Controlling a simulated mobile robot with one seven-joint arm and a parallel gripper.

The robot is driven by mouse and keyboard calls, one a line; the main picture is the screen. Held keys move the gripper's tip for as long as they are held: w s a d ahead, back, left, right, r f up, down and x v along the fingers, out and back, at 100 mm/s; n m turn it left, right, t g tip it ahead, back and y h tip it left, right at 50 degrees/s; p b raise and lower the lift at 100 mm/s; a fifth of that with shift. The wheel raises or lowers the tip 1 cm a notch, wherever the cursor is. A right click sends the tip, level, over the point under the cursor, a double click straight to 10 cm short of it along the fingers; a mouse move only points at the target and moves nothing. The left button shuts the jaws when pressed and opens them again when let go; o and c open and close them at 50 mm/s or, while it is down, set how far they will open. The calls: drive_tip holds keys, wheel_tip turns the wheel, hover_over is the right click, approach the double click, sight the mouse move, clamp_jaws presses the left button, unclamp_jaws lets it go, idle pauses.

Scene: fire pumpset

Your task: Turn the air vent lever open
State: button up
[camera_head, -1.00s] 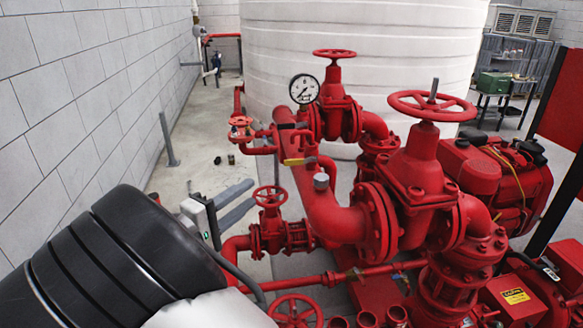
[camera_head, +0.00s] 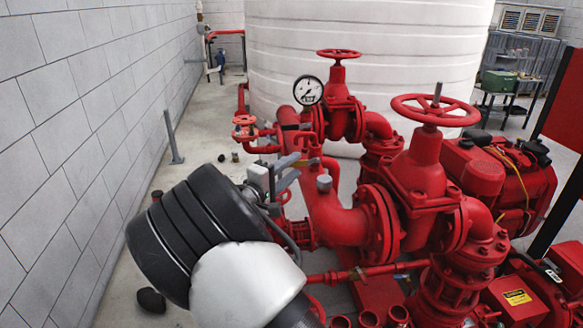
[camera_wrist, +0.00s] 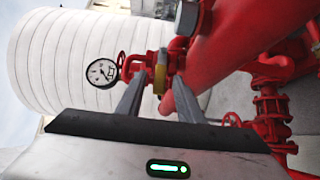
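In the head view only a bit of the lever (camera_head: 307,162) shows beside the fingers. My gripper (camera_head: 298,164) has its two grey fingers pointing right toward the lever from its left side. In the wrist view my gripper (camera_wrist: 160,80) is open, with a clear gap between the fingers. I cannot tell whether either finger touches the lever.
A grey cap (camera_head: 324,183) sits on the large red pipe (camera_head: 335,215) close to the fingers.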

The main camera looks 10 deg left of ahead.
clamp_jaws()
